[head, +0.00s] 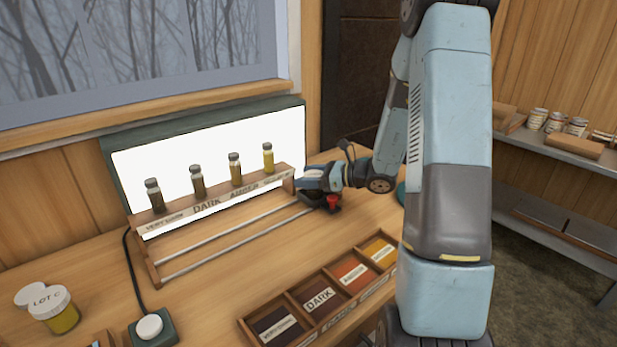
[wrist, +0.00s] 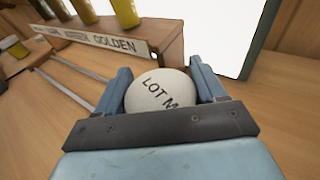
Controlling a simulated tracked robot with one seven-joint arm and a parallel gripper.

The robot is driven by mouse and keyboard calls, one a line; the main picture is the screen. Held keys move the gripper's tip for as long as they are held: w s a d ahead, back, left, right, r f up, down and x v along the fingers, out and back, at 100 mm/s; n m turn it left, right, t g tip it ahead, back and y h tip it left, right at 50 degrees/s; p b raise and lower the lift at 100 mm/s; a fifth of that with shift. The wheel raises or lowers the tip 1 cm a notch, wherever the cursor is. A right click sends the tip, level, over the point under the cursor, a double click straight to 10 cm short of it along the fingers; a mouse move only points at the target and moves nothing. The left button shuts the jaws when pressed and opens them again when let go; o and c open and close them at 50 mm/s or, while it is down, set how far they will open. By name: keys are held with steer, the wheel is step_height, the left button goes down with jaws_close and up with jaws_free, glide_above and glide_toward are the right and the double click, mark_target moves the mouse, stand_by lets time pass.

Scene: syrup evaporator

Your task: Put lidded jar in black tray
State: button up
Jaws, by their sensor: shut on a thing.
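My gripper (wrist: 160,70) is shut on a lidded jar, with one blue finger on each side of it. The jar's round off-white lid (wrist: 158,92) faces the wrist camera and reads "LOT M"; the jar's body is hidden below it. A wooden box with several compartments (head: 343,318) lies nearer, below my gripper in the picture. Its leftmost compartment (head: 272,322) is nearly black and labelled "VERY DARK"; the others look dark brown, orange-red and yellow.
The wooden rack (head: 215,205) holds several sample bottles before a lit white panel (head: 135,160). A "LOT C" jar (head: 62,318) and a switch box (head: 152,328) stand at lower left. My arm hides the box's right end. Bare table lies between rack and box.

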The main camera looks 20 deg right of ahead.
steer(key=o, duration=1.2)
steer(key=shift+f, duration=0.1)
steer(key=v, duration=1.1)
steer(key=s+a+r+n+g+h, duration=0.4)
steer(key=s+a+r+n+g, duration=0.45)
steer(key=s+a+n, duration=0.4)
steer(key=shift+s+d+r+n+t+h, duration=0.85)
steer(key=shift+s+r+n+h, duration=0.65)
steer(key=shift+s+n, duration=0.55)
steer(key=shift+s+d+r+n+t+h, duration=0.85)
steer(key=shift+s+r+n+h, duration=0.65)
steer(key=shift+s+n, duration=0.55)
steer(key=shift+s+d+r+n+t+h, duration=0.85)
steer(key=shift+s+r+n+h, duration=0.65)
steer(key=shift+s+n, duration=0.6)
